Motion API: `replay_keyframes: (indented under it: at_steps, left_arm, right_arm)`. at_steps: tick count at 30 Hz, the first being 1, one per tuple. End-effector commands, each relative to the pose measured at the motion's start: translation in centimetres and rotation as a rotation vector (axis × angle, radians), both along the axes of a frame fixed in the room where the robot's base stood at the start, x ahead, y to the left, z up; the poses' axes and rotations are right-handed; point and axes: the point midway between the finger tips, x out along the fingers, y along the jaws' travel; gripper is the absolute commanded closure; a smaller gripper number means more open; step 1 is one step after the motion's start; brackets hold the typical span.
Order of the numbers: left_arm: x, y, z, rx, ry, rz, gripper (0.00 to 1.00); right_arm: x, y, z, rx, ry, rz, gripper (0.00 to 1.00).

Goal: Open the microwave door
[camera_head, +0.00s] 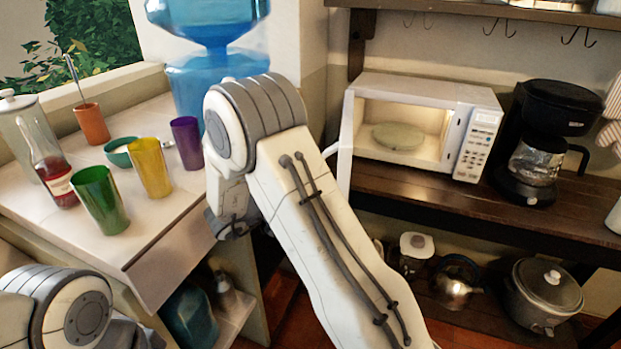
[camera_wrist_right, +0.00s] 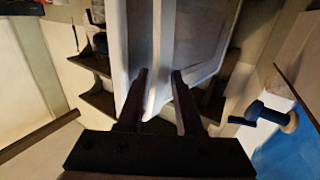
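The white microwave (camera_head: 472,95) stands on a dark wooden shelf. Its door (camera_head: 347,135) is swung open at the left side of the body, seen nearly edge-on. The lit cavity and a round plate (camera_head: 398,136) inside are visible. In the right wrist view, my right gripper (camera_wrist_right: 160,75) has its two dark fingers apart, with a pale panel, apparently the door (camera_wrist_right: 195,45), in front of and between them. I cannot tell whether they touch it. My right arm hides this gripper in the head view. My left gripper is out of view; only part of its arm shows lower left.
A black coffee maker (camera_head: 540,140) stands right of the microwave. A blue water dispenser (camera_head: 205,85) is at the left; its tap (camera_wrist_right: 265,115) shows in the wrist view. Coloured cups and a bottle (camera_head: 57,175) stand on the white counter (camera_head: 150,225). A pot (camera_head: 545,295) sits below.

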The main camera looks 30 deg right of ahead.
Motion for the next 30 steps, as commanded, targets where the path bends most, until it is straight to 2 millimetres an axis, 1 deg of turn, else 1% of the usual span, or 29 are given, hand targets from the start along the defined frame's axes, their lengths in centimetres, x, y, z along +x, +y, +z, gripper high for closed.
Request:
replay_keyframes:
  at_steps: [1, 4, 17, 18, 19, 20, 30]
  left_arm:
    - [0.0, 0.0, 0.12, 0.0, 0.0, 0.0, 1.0]
    - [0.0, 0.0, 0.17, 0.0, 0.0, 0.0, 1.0]
    - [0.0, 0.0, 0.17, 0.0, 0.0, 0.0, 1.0]
    - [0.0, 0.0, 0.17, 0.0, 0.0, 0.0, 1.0]
    - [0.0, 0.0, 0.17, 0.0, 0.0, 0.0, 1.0]
    - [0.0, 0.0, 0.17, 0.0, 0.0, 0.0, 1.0]
    - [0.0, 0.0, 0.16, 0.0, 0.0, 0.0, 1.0]
  right_arm:
    - [0.39, -0.47, 0.2, -0.001, -0.004, -0.001, 1.0]
    - [0.44, -0.76, 0.19, -0.002, -0.004, -0.009, 1.0]
    - [0.47, -0.88, 0.16, -0.002, -0.003, -0.014, 1.0]
    - [0.47, -0.87, 0.16, -0.002, -0.003, -0.014, 0.5]
    - [0.45, -0.85, 0.15, -0.002, -0.003, -0.014, 0.39]
    - [0.44, -0.83, 0.14, -0.002, -0.003, -0.014, 0.32]
    - [0.42, -0.53, 0.12, -0.003, -0.001, -0.012, 0.32]
